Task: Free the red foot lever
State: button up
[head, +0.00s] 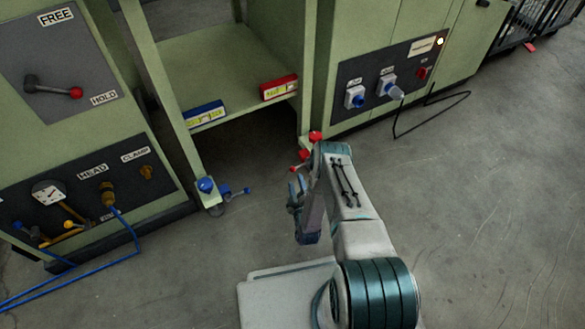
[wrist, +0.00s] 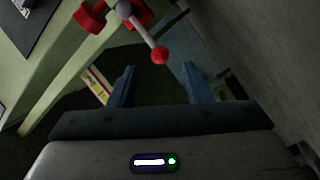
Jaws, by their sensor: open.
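The red foot lever (head: 303,155) is low on the green frame's right leg, partly hidden behind my arm. In the wrist view its grey rod slants down to a red ball end (wrist: 160,55), with red parts (wrist: 92,16) around its pivot. My gripper (wrist: 158,72) is open and empty. Its two blue-grey fingers point toward the lever, and the ball appears between and just past the fingertips. I cannot tell the remaining distance. In the head view my gripper (head: 299,195) hangs just below the lever, partly hidden by my arm.
A blue foot lever (head: 236,192) is on the left leg. Blue (head: 205,115) and red (head: 279,87) labels mark the shelf edge. The left panel has a FREE/HOLD lever with a red knob (head: 76,92). Blue hoses (head: 70,281) and a black cable (head: 432,113) lie on the floor.

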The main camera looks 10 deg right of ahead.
aim_at(293, 168)
jog(key=w+b, duration=0.3)
jog(key=w, duration=0.5)
jog(key=shift+d+f, duration=0.1)
jog(key=shift+w, duration=0.65)
